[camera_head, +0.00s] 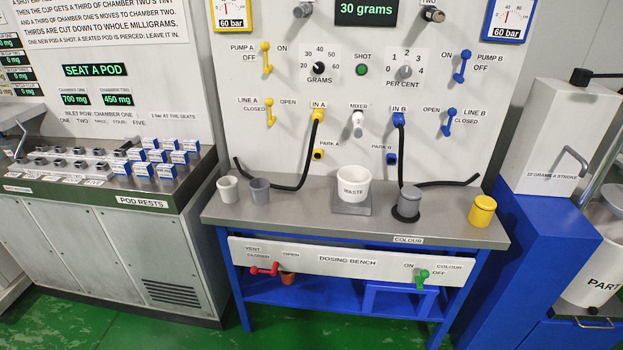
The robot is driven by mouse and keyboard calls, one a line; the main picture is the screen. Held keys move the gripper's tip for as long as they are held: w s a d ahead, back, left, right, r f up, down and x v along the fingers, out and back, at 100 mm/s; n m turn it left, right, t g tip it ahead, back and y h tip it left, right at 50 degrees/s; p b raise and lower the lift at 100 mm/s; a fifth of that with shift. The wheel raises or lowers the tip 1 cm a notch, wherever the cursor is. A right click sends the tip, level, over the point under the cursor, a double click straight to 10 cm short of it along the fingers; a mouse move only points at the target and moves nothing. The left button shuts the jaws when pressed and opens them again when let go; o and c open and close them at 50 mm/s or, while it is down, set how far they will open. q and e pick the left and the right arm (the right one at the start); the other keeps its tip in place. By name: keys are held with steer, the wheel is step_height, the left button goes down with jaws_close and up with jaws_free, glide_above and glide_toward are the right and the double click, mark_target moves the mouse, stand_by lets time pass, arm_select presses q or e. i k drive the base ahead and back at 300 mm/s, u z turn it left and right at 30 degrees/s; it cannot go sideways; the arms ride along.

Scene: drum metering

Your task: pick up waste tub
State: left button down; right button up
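The waste tub (353,187) is a white round tub with dark WASTE lettering on its front. It stands upright on a grey square stand (350,208) at the middle of the grey bench top, below the mixer outlet (358,126). Its rim is clear of the outlet. The inside shows pale, and I cannot tell whether it holds anything. Neither of my grippers is in view, and nothing is touching the tub.
On the bench (297,213), a white cup (227,190) and a grey cup (260,192) stand left of the tub. A grey canister (409,201) and a yellow canister (482,211) stand right. Black hoses (299,170) hang close on both sides behind it.

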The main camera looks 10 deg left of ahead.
mark_target(353, 184)
steer(key=u, duration=0.7)
steer(key=i, duration=0.8)
steer(key=u, duration=0.3)
